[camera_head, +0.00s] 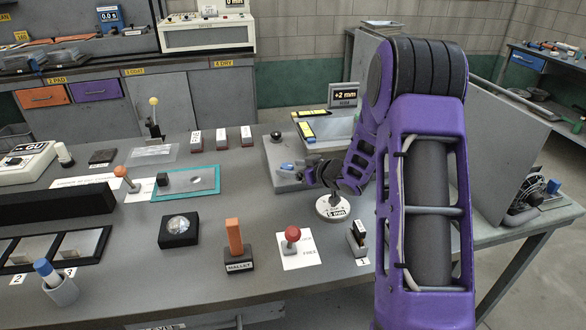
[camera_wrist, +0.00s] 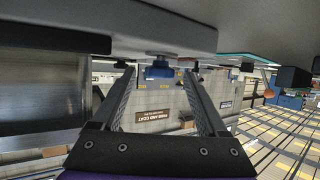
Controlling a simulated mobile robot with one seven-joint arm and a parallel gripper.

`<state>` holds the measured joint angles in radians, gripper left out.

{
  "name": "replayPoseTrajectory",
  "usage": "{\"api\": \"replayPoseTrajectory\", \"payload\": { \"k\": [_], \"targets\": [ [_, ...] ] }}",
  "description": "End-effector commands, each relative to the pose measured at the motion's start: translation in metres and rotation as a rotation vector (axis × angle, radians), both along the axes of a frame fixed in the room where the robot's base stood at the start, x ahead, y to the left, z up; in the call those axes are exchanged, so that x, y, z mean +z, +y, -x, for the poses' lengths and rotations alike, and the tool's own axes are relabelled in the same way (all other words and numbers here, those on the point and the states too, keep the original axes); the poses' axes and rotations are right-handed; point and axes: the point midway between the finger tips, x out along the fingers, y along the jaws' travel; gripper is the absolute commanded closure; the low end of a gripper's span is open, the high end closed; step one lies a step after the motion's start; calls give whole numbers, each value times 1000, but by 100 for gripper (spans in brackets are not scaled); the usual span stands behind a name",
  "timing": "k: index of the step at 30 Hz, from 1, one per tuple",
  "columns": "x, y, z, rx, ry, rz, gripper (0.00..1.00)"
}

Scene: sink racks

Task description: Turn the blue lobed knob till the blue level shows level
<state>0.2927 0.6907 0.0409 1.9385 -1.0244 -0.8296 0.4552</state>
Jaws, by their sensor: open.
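The blue lobed knob (camera_head: 287,167) sits at the front of the grey sink unit in the head view. In the wrist view the blue knob (camera_wrist: 160,72) is ahead of my gripper, between the lines of its two fingers. My gripper (camera_head: 309,173) is open beside the knob; the wrist view shows its spread fingers (camera_wrist: 160,80) with nothing gripped. I cannot tell whether the fingertips touch the knob. A blue level with a yellow window (camera_head: 306,130) rests at the left of the sink; its bubble is too small to read.
A yellow level (camera_head: 312,113) lies behind the blue one. A display (camera_head: 345,95) reads +2 mm. A round white dial base (camera_head: 333,207) stands just below my gripper. A black ball-topped lever (camera_head: 276,136) stands left of the sink. A red knob (camera_head: 292,233) stands nearer the front.

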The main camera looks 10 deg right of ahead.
Motion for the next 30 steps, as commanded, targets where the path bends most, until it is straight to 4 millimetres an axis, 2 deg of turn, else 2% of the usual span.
{"api": "replayPoseTrajectory", "payload": {
  "k": [5,21,24,30],
  "targets": [
    [10,-11,16,-3,-1,1,24],
    [57,-66,117,-3,-1,1,24],
    [62,-72,129,-3,2,1,24],
    [66,-77,139,0,1,0,24]
  ]
}}
